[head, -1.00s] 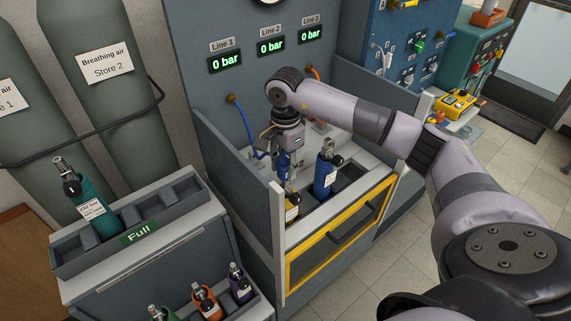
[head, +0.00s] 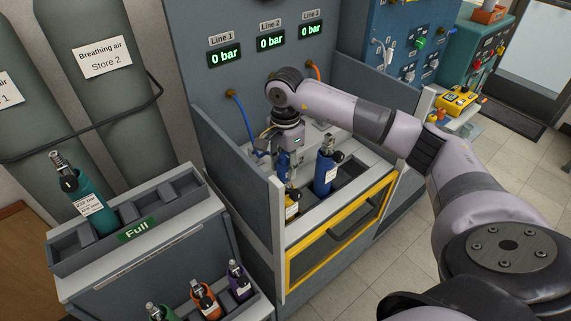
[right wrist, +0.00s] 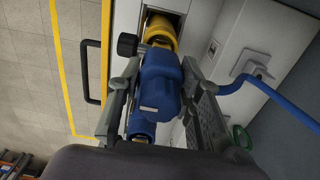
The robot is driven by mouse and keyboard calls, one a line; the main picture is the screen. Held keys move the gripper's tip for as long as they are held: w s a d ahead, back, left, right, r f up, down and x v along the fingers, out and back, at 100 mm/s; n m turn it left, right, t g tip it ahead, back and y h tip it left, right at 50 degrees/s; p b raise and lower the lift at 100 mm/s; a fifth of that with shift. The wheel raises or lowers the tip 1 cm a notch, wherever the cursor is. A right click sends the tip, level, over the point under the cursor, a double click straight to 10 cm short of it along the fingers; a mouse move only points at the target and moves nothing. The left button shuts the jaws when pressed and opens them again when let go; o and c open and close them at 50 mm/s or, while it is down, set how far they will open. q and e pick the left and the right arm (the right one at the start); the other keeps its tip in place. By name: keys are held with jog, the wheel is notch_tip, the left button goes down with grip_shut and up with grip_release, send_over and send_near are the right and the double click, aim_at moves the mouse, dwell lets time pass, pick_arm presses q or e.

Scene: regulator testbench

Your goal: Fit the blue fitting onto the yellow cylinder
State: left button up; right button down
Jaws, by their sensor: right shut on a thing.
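My right gripper (head: 290,183) points down over the front of the bench. Its fingers are shut on the blue fitting (right wrist: 160,85), which has a black knob on its side in the right wrist view; it also shows in the head view (head: 283,161). The yellow cylinder (head: 291,209) stands in a front slot of the bench, directly below the gripper. In the right wrist view the yellow cylinder (right wrist: 162,34) shows just past the fitting, which overlaps its top. I cannot tell whether they touch. My left gripper is not in view.
A blue cylinder (head: 324,174) with a valve stands just right of the gripper. A blue hose (head: 240,120) hangs at the left, by the bench's side wall (head: 235,165). A yellow-framed door (head: 338,236) is below. A rack (head: 170,222) with a teal cylinder (head: 90,206) is at left.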

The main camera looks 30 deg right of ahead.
jog(key=shift+f+b, duration=0.55)
jog(key=shift+f, duration=0.05)
jog(key=c, duration=1.1)
grip_release()
jog(key=shift+o, duration=0.2)
notch_tip(320, 180, up, 12)
